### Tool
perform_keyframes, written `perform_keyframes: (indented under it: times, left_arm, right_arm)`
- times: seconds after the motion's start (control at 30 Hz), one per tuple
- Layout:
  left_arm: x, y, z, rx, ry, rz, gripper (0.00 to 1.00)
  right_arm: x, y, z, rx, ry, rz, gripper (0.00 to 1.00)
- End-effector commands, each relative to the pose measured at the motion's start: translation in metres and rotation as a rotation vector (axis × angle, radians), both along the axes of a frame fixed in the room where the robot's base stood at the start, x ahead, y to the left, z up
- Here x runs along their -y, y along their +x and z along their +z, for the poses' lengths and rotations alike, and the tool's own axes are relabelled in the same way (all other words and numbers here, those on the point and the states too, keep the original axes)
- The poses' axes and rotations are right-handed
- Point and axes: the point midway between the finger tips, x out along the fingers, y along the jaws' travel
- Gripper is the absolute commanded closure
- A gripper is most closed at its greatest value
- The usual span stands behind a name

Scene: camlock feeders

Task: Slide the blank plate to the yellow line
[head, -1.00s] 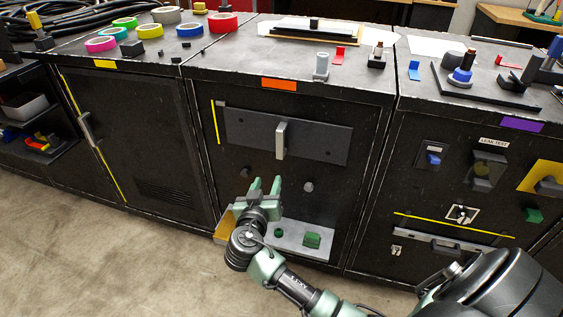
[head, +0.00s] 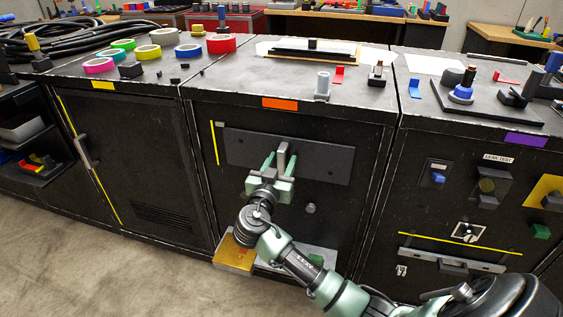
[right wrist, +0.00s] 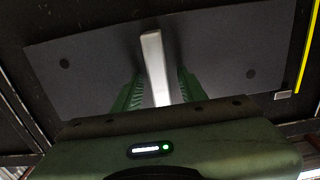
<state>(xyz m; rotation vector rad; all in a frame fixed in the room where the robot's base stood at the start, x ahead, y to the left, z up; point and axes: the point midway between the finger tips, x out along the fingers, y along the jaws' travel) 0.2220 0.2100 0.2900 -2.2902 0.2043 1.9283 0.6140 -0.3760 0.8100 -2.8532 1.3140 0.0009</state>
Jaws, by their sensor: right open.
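The blank plate (head: 325,163) is a dark grey rectangle on the front of the middle black cabinet, with an upright pale handle (head: 281,152) at its middle. The yellow line (head: 215,144) is a short vertical stripe just left of the plate, with a narrow gap between them. My right gripper (head: 277,160) is open at the handle, one green finger on each side of it. The right wrist view shows the handle (right wrist: 154,62) between the spread fingers; contact cannot be told. There the yellow line (right wrist: 307,45) is at the right. My left gripper is not in view.
A small grey block (head: 220,124) sits at the plate's upper left corner, near the yellow line. A round knob (head: 310,208) is below the plate. A low tray (head: 233,258) juts out at the cabinet's bottom, partly behind my arm.

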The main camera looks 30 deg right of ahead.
Motion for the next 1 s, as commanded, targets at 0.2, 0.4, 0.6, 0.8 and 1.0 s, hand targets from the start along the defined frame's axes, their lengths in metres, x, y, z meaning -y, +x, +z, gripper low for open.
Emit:
perform_keyframes:
  times: [0.2,0.4,0.6,0.8,1.0]
  left_arm:
    - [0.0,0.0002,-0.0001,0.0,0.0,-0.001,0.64]
    - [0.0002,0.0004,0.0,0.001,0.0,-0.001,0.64]
    - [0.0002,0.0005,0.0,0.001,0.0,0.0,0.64]
    - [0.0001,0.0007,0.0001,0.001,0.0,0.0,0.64]
    - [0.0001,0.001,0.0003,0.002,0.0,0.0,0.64]
  right_arm:
    - [-0.0002,-0.0001,-0.0001,0.0,0.0,0.0,0.89]
    - [-0.0003,-0.0003,-0.0003,-0.001,-0.001,0.0,1.0]
    - [-0.0004,-0.0003,-0.0004,-0.001,-0.001,0.0,1.0]
    - [-0.0005,-0.0004,-0.0006,-0.002,-0.001,0.0,1.0]
    - [-0.0006,-0.0004,-0.0008,-0.002,-0.001,0.0,1.0]
